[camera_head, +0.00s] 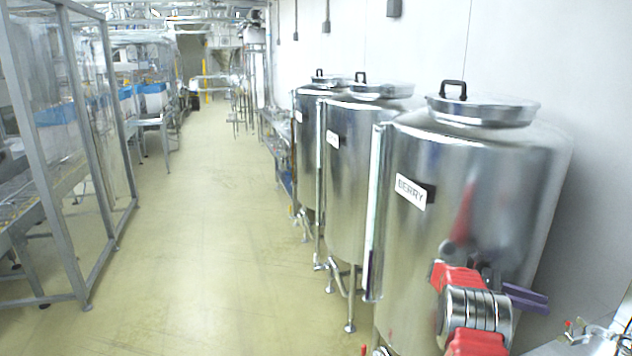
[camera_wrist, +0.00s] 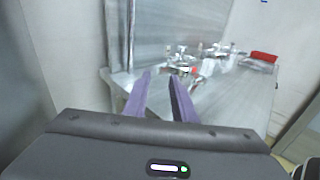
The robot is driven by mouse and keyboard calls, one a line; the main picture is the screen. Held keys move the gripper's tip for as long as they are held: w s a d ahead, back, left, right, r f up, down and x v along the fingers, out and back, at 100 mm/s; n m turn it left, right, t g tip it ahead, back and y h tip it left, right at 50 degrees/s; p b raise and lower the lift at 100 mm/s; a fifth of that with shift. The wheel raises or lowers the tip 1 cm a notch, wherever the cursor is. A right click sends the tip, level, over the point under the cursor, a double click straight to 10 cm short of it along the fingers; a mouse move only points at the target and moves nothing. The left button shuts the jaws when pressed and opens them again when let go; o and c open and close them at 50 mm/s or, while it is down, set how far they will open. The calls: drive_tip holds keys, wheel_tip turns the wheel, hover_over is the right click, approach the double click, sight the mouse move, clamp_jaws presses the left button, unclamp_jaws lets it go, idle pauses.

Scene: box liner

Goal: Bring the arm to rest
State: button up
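My gripper (camera_head: 527,299) has two purple fingers and points to the right, at the lower right of the head view. My red and silver arm stands bent in front of the nearest steel tank (camera_head: 420,260). In the wrist view my gripper (camera_wrist: 160,76) has its fingers apart, with a gap between the tips. Nothing is held between them. Whether the arm is moving cannot be told from these single frames.
Shiny steel tanks line the right wall, the nearest labelled BERRY (camera_head: 411,192). A metal surface with fittings (camera_wrist: 180,70) and a red item (camera_wrist: 264,57) lies beyond my fingers. A framed enclosure (camera_head: 75,150) stands left. The pale floor aisle (camera_head: 200,230) is clear.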

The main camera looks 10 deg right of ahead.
drive_tip(key=s+a+r+m+t+y, duration=0.1)
drive_tip(key=s+a+r+t+y, duration=0.2)
drive_tip(key=a, duration=0.4)
drive_tip(key=s+a+r+m+t+y, duration=0.1)
drive_tip(key=a+r+m+t, duration=0.1)
drive_tip(key=a+r, duration=0.5)
drive_tip(key=s+a+r+m+t+y, duration=0.1)
drive_tip(key=s+a+r+t+y, duration=0.15)
drive_tip(key=a, duration=0.55)
drive_tip(key=s+a+m+t+y, duration=0.2)
drive_tip(key=s+a, duration=0.4)
drive_tip(key=a, duration=0.3)
drive_tip(key=s+a+m+t+y, duration=0.2)
drive_tip(key=s+a, duration=0.4)
drive_tip(key=a, duration=0.4)
drive_tip(key=s+a+f+m+t+y, duration=0.1)
drive_tip(key=s+a+m+t+y, duration=0.1)
drive_tip(key=s+a, duration=0.4)
drive_tip(key=a+t+y, duration=0.1)
drive_tip(key=a+t, duration=0.1)
drive_tip(key=a, duration=0.2)
